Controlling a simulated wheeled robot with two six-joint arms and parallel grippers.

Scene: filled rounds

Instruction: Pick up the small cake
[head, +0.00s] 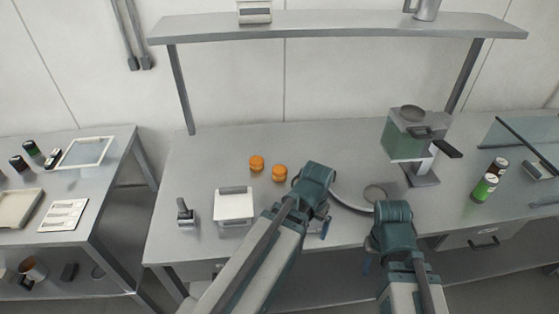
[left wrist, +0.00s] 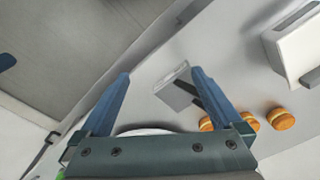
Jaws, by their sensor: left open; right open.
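Two small orange cakes stand on the metal table in the head view, the left one (head: 257,163) and the right one (head: 279,173). The left wrist view shows three round orange-brown cakes with a pale middle band, one (left wrist: 281,119) at the right, one (left wrist: 250,121) beside it and one (left wrist: 207,124) partly behind a finger. My left gripper (head: 322,229) is over the table's front part, to the right of and nearer than the cakes. Its fingers (left wrist: 161,76) are apart with nothing held. My right gripper (head: 367,261) is further right at the front edge, its fingers mostly hidden.
A round plate (head: 346,201) lies partly behind my arms. A white box-like appliance (head: 234,204) and a dark stapler-like item (head: 186,214) stand at left. A shelf (head: 335,27) spans above.

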